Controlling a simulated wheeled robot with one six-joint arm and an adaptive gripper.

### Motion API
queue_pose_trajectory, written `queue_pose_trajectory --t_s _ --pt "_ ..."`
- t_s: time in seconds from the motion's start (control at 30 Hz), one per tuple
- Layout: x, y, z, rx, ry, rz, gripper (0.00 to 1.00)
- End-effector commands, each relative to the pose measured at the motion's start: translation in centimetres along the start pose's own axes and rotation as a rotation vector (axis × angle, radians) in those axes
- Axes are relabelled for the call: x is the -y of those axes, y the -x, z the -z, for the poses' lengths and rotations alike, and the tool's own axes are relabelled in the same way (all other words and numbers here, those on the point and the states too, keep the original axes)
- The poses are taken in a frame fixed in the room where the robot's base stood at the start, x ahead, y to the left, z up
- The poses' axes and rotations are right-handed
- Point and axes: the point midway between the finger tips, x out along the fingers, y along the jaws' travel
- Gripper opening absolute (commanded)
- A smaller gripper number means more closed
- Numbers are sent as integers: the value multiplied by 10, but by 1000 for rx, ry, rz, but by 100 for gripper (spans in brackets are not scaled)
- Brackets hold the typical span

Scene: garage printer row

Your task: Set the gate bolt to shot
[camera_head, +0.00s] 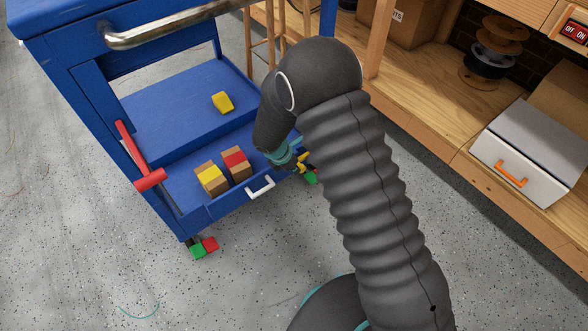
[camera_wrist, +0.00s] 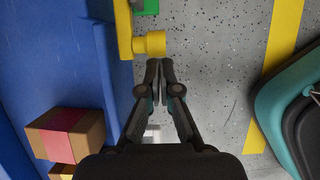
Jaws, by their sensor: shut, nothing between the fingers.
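In the wrist view a yellow bar (camera_wrist: 123,28) runs along the edge of the blue cart, with a round yellow knob (camera_wrist: 150,43) sticking out sideways. A small part of the yellow piece (camera_head: 302,163) shows beside my arm in the head view. A red lever with a thick red handle (camera_head: 150,180) sits on the cart's left post. No label shows which of these is the gate bolt. My gripper (camera_wrist: 160,64) is shut and empty, its tips just below the yellow knob; I cannot tell whether they touch. In the head view my arm mostly hides it.
A wooden bench with a grey printer-like box (camera_head: 515,150) stands right. Speckled floor is clear in front.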

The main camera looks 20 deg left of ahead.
Motion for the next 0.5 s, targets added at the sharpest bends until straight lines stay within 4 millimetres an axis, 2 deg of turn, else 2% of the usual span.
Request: queue_pose_trajectory --t_s 0.03,0.2,0.5 --pt "-2 16 -5 1 -2 -3 0" --pt "-3 45 -5 1 0 -3 0" --pt "-2 78 -10 0 -9 2 0"
